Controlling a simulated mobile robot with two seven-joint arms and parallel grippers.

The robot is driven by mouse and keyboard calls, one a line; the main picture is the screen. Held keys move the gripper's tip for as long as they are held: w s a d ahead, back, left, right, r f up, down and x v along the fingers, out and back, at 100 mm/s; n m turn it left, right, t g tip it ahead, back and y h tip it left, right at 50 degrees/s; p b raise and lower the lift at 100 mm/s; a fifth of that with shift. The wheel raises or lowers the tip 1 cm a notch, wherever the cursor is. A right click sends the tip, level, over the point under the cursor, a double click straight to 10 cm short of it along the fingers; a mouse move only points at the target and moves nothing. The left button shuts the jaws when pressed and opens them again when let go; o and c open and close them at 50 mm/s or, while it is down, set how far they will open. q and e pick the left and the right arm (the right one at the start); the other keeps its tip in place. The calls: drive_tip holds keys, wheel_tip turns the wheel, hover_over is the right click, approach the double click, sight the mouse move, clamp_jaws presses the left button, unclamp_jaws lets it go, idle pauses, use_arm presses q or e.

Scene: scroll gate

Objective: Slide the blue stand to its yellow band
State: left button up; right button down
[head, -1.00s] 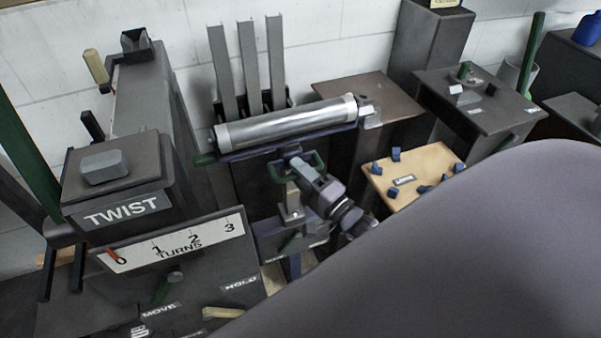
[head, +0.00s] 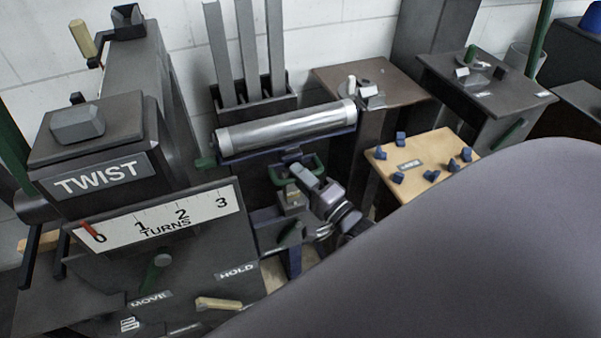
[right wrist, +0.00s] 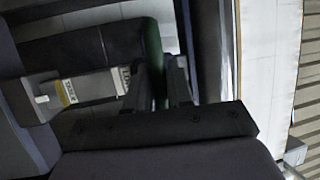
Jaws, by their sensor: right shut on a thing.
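The blue stand (head: 338,146) is a dark blue frame that carries a shiny metal cylinder (head: 290,128). A green handle (head: 319,164) is on its near side. My right gripper (head: 300,174) is shut on this handle. In the right wrist view the green bar (right wrist: 153,55) sits between the two fingers (right wrist: 164,88). The band cannot be made out in the head view. My left gripper is not in view.
A TWIST box (head: 100,177) with a TURNS scale (head: 160,222) stands close on the left. A rack of grey bars (head: 249,85) is behind the cylinder. A brown table (head: 330,78) and a tan board (head: 415,178) with blue pegs are to the right.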

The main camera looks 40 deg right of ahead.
drive_tip(key=shift+f, duration=0.65)
drive_tip(key=c, duration=1.1)
unclamp_jaws()
drive_tip(key=shift+r, duration=0.1)
drive_tip(key=shift+s, duration=0.2)
drive_tip(key=v, duration=0.6)
drive_tip(key=shift+s, duration=0.4)
